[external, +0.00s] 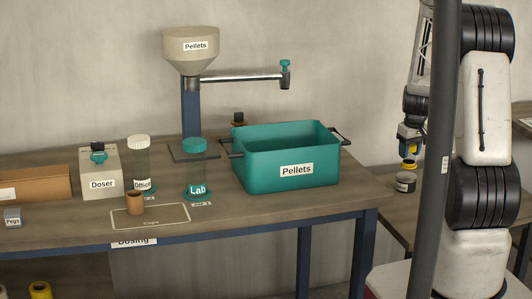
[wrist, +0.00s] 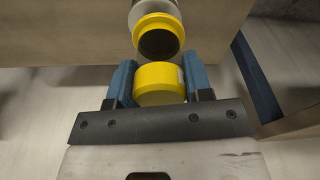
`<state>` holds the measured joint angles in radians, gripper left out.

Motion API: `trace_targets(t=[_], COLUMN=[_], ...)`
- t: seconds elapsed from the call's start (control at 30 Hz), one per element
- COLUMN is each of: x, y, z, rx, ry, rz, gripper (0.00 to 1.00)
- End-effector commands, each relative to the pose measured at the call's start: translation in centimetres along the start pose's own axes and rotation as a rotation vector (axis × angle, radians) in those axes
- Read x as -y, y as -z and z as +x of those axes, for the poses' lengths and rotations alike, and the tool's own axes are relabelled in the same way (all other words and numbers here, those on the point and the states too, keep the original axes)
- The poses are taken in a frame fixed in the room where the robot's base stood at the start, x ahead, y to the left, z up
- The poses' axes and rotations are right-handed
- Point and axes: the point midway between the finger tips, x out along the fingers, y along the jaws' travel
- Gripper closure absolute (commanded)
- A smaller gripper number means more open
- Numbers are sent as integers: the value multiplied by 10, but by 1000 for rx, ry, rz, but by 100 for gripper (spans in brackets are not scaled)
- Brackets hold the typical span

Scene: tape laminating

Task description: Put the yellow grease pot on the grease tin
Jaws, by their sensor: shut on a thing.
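My gripper (external: 409,143) points down at the right, above the smaller table. It is shut on the yellow grease pot (wrist: 160,80), which sits between the blue fingers in the wrist view. In the external view the yellow pot (external: 409,164) shows just below the fingers. The grease tin (external: 405,183), dark with a pale label, stands below it on the table. A small gap seems to show between them. In the wrist view a yellow ring with a dark round face (wrist: 158,40) lies just beyond the held pot; I cannot tell what it belongs to.
A dark post (external: 440,150) stands in front of my arm in the external view. Bare tabletop (external: 386,181) shows left of the tin.

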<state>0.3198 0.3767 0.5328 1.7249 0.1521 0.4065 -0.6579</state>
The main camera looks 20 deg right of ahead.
Motion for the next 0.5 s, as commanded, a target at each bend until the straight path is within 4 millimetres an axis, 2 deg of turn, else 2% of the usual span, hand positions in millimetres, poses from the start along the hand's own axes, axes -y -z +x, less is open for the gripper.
trace_targets(t=[0.5], x=[-3], y=[6], z=[1], rx=[0], ry=[0], rz=[0], gripper=[80])
